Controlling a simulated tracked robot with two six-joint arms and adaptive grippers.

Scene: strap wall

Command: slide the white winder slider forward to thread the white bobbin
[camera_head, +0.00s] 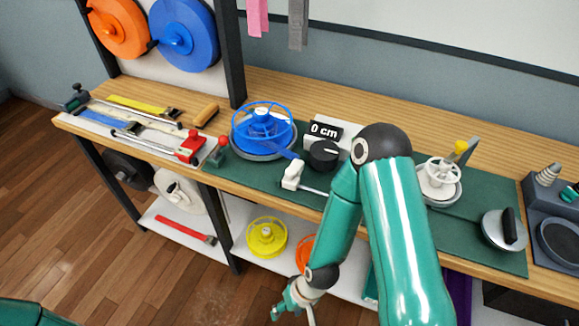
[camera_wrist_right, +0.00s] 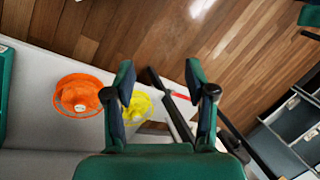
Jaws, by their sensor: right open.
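A white block on a thin rod (camera_head: 292,175), which looks like the winder slider, stands at the front of the green mat, beside the end of a blue strap. The white bobbin (camera_head: 439,175) sits on a round grey base at the right of the mat. My right gripper (camera_head: 284,305) hangs low in front of the bench, below and apart from the slider. In the right wrist view its fingers (camera_wrist_right: 165,92) are spread apart with nothing between them. My right arm covers the bench between slider and bobbin. My left gripper is out of frame.
A blue reel (camera_head: 262,125), a black knob (camera_head: 322,154) and a "0 cm" display (camera_head: 326,131) are near the slider. A yellow spool (camera_head: 266,236) and an orange spool (camera_wrist_right: 78,96) are on the lower shelf. A grey weight with a black handle (camera_head: 505,229) is at the right.

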